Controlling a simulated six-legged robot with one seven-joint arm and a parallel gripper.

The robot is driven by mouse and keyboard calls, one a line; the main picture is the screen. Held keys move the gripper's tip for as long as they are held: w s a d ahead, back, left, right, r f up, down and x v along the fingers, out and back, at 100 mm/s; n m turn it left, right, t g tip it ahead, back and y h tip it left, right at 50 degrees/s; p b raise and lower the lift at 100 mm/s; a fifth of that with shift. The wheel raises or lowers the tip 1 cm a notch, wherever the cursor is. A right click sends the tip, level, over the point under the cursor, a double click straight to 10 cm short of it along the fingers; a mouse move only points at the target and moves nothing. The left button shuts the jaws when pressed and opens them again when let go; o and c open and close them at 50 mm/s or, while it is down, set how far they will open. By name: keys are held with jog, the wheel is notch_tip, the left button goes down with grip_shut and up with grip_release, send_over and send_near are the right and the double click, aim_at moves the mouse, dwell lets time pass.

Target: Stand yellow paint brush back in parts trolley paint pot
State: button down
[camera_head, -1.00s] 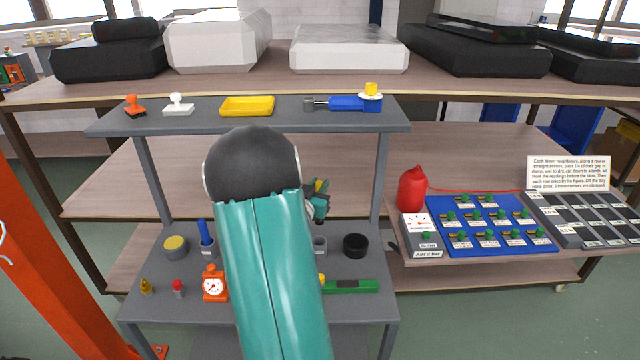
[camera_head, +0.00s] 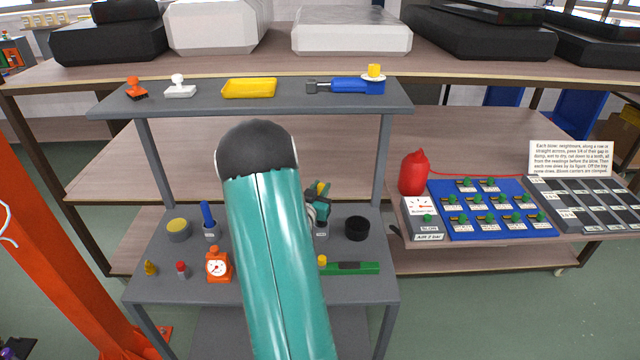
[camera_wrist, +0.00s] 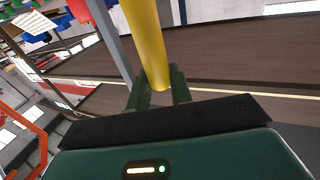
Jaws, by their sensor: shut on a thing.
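The yellow paint brush (camera_wrist: 148,42) is held between the two dark green fingers of my gripper (camera_wrist: 160,88) in the wrist view. In the head view my gripper (camera_head: 318,204) is partly hidden behind my arm, with a little yellow of the brush showing at it. A grey labelled pot (camera_head: 321,231) stands on the trolley's lower tray (camera_head: 290,215) directly below the gripper in the picture, partly covered. I cannot tell whether the brush is inside it.
A black round pot (camera_head: 357,228) stands close on the right, and a green bar (camera_head: 352,268) lies in front. The trolley's upper shelf (camera_head: 205,100) overhangs behind.

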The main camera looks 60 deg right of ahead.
jog(key=shift+f, duration=1.9)
jog(key=c, duration=1.2)
grip_release()
jog(key=shift+o, duration=0.2)
jog(key=s+a, duration=0.1)
jog(key=a, duration=1.2)
jog(key=shift+a+f, duration=0.15)
jog(key=shift+a, duration=0.25)
